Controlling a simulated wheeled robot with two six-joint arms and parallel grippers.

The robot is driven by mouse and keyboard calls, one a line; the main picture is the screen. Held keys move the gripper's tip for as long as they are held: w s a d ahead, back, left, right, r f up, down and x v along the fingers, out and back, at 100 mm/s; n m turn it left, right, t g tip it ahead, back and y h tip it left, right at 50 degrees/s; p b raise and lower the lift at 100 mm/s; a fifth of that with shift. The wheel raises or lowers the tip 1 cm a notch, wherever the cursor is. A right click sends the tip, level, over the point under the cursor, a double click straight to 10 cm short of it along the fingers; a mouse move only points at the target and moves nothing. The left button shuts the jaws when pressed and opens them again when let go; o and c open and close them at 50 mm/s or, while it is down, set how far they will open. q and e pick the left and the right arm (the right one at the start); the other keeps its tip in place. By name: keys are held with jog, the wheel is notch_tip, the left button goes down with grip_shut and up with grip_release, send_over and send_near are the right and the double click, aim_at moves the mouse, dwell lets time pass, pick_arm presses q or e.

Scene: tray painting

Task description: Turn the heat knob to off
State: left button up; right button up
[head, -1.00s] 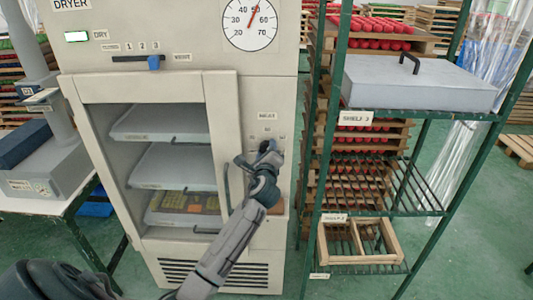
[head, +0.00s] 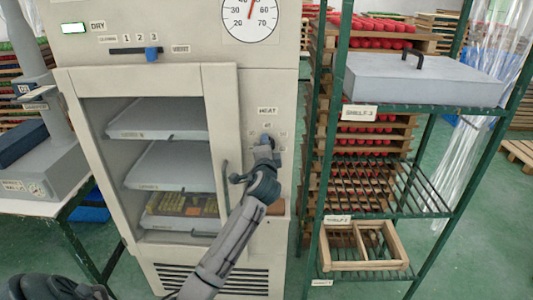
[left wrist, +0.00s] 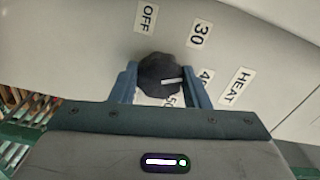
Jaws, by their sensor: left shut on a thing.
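The heat knob is a dark round knob with a white pointer line, seen in the left wrist view (left wrist: 157,70). Its line points toward the 40 label (left wrist: 205,80); the OFF label (left wrist: 147,18) and 30 label (left wrist: 198,33) lie further round. My left gripper (left wrist: 160,82) is shut on the knob, one blue-grey finger on each side. In the head view my left gripper (head: 265,148) is at the dryer's right panel, below the HEAT label (head: 267,111), and mostly covers the knob. My right gripper is not in view.
The dryer (head: 275,75) has a door handle (head: 227,185) just left of my gripper and trays inside. Its dial (head: 250,15) and slider (head: 151,53) are above. A green shelf rack (head: 318,130) with a grey lidded box (head: 420,80) stands close at the right.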

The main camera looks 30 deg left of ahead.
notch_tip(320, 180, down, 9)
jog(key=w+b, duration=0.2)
jog(key=b, duration=0.7)
pick_arm(q)
jog(key=shift+w+d+f+n+b, duration=0.15)
jog(key=shift+n+b, duration=0.85)
jog(key=shift+n, duration=3.75)
jog(key=shift+s+d+f+n+b, duration=0.1)
jog(key=shift+n+b, duration=0.85)
jog(key=shift+n, duration=3.8)
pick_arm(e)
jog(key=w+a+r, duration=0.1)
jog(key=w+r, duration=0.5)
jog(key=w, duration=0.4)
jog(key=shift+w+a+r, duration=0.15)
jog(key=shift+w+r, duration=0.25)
pick_arm(q)
jog(key=o, duration=1)
jog(key=shift+a+r, duration=0.1)
